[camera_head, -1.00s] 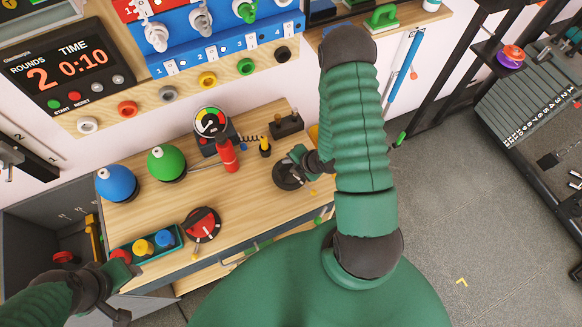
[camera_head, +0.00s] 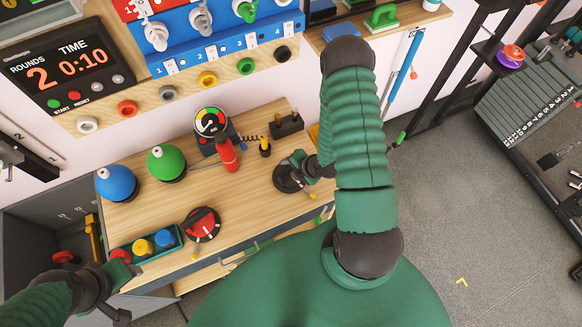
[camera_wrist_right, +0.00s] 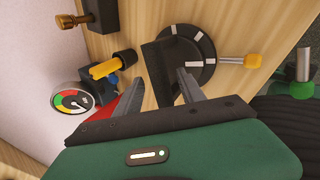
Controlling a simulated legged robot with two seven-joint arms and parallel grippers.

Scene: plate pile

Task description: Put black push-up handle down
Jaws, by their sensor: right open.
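The black push-up handle (camera_head: 287,180) stands on the wooden bench top at the right, on a round black base with white marks. In the right wrist view its dark upright grip (camera_wrist_right: 160,70) lies between the fingers of my right gripper (camera_wrist_right: 162,88). The fingers are apart, with gaps beside the grip. In the head view my right gripper (camera_head: 298,163) is at the handle and hides part of it. A metal lever with a yellow tip (camera_wrist_right: 253,60) sticks out from the base. My left gripper (camera_head: 125,288) is at the lower left, fingers apart and empty.
A red dial (camera_head: 202,223), a teal tray (camera_head: 148,256) with coloured pieces, a green dome (camera_head: 165,163) and a blue dome (camera_head: 116,183) stand left of the handle. A gauge (camera_head: 211,122), a red cylinder (camera_head: 228,155) and a yellow-topped piece (camera_head: 265,146) are nearby. The bench middle is clear.

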